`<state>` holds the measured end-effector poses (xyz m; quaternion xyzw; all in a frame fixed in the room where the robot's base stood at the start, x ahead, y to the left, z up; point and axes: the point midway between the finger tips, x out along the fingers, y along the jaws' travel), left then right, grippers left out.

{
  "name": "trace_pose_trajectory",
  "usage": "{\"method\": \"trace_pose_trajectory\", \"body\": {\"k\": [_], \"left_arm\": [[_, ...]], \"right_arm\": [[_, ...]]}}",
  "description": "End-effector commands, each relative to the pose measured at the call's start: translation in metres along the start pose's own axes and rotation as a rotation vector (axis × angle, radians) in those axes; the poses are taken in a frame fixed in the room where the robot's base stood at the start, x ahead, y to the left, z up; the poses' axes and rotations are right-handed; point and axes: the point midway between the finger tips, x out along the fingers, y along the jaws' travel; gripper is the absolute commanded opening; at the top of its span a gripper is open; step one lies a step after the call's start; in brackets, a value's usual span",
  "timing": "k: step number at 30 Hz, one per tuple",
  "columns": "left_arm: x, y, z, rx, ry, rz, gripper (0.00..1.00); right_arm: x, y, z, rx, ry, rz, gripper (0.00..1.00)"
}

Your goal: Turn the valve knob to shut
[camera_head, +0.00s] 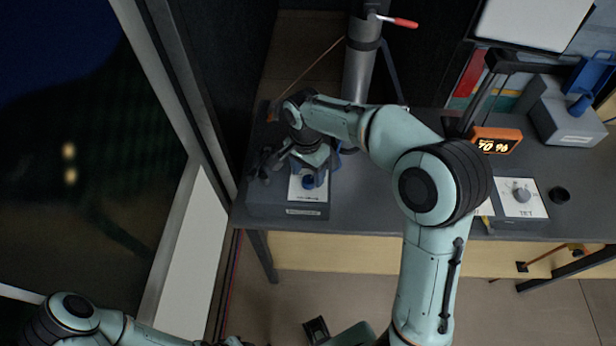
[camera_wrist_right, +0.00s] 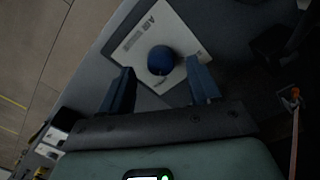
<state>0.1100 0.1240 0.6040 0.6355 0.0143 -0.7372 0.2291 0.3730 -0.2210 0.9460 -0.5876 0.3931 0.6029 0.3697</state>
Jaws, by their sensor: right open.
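A round blue knob (camera_head: 308,182) sits on a white plate on a dark grey box at the left end of the bench. In the right wrist view the blue knob (camera_wrist_right: 161,60) is on the white plate (camera_wrist_right: 140,38), which bears lettering that seems to begin "AIR". My right gripper (camera_head: 312,170) is over the plate, its fingers apart. In the right wrist view the gripper (camera_wrist_right: 160,70) has one blue finger on each side of the knob, with gaps visible; depth to the knob is hard to judge.
An orange display (camera_head: 496,140) and a grey box (camera_head: 566,115) stand behind. A grey post (camera_head: 360,70) rises behind my right arm.

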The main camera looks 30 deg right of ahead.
Motion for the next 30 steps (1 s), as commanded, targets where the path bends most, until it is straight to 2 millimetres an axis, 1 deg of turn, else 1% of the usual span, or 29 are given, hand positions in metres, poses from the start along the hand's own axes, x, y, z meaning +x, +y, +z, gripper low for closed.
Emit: {"method": "trace_pose_trajectory", "body": {"k": [1, 6, 9, 16, 17, 18, 20, 21, 22, 30], "left_arm": [[0.002, -0.001, 0.0, 0.0, -0.001, 0.0, 0.43], [0.003, -0.001, 0.001, 0.0, -0.001, 0.0, 0.43], [0.003, -0.001, 0.001, 0.0, -0.001, 0.0, 0.43], [0.003, -0.001, 0.001, 0.0, -0.001, 0.0, 0.43], [0.003, -0.001, 0.001, 0.0, -0.001, 0.0, 0.43], [0.003, -0.001, 0.001, 0.0, -0.001, 0.0, 0.43], [0.003, -0.001, 0.001, 0.0, -0.001, 0.0, 0.43], [0.003, -0.001, 0.001, 0.0, -0.001, 0.0, 0.43], [0.003, -0.001, 0.001, 0.0, -0.001, 0.0, 0.43], [0.002, -0.001, 0.001, 0.0, -0.001, 0.0, 0.43]], "right_arm": [[0.009, 0.001, 0.0, 0.0, -0.001, 0.003, 0.63], [0.023, 0.0, 0.0, 0.0, 0.0, 0.001, 0.63], [0.025, 0.0, 0.0, 0.0, 0.0, 0.0, 0.63], [0.025, 0.0, 0.0, 0.0, 0.0, -0.001, 0.63], [0.025, 0.0, 0.0, 0.0, 0.0, -0.001, 0.56], [0.025, 0.0, 0.0, 0.0, 0.0, -0.001, 0.43], [0.025, 0.0, 0.0, 0.0, 0.0, -0.001, 0.24], [0.025, 0.0, 0.0, 0.0, 0.0, -0.001, 0.11], [0.025, 0.0, 0.0, 0.0, 0.0, -0.001, 0.06], [0.025, 0.0, 0.0, -0.02, 0.001, -0.001, 0.07]]}}
